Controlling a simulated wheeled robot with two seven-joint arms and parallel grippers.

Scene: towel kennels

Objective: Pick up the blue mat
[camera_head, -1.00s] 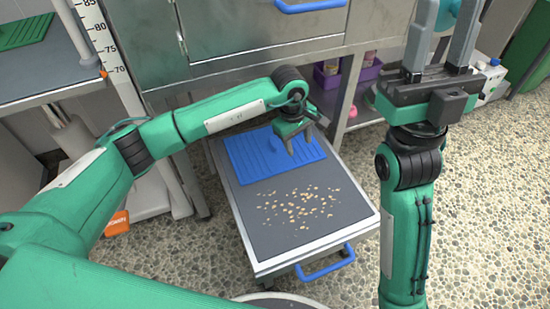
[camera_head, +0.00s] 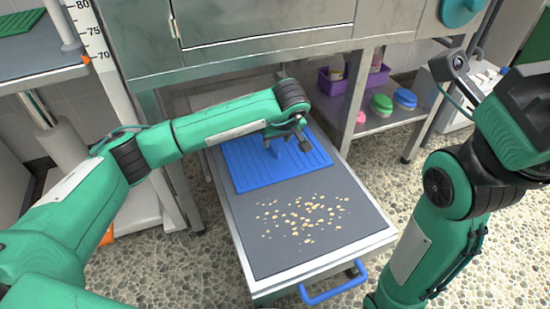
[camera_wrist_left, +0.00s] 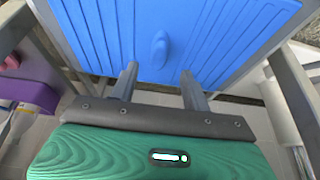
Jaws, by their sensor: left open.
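The blue mat (camera_head: 250,160) is ribbed and lies flat on the far part of the grey top of a low cart. A raised blue grip (camera_wrist_left: 160,50) stands up from its middle. My left gripper (camera_head: 287,147) is over the mat near this grip. In the left wrist view, my left gripper (camera_wrist_left: 160,82) is open, with its fingers apart and the grip ahead between them; nothing is held. Contact with the mat cannot be made out. My right gripper's dark body (camera_head: 520,105) is at the right edge; its fingers cannot be made out.
Pale crumbs (camera_head: 300,216) are scattered on the near part of the cart top (camera_head: 358,240). The cart has a blue handle (camera_head: 333,285). Behind, a steel cabinet (camera_head: 250,55) stands over a shelf with a purple bin (camera_head: 333,82) and green and blue round items (camera_head: 382,103).

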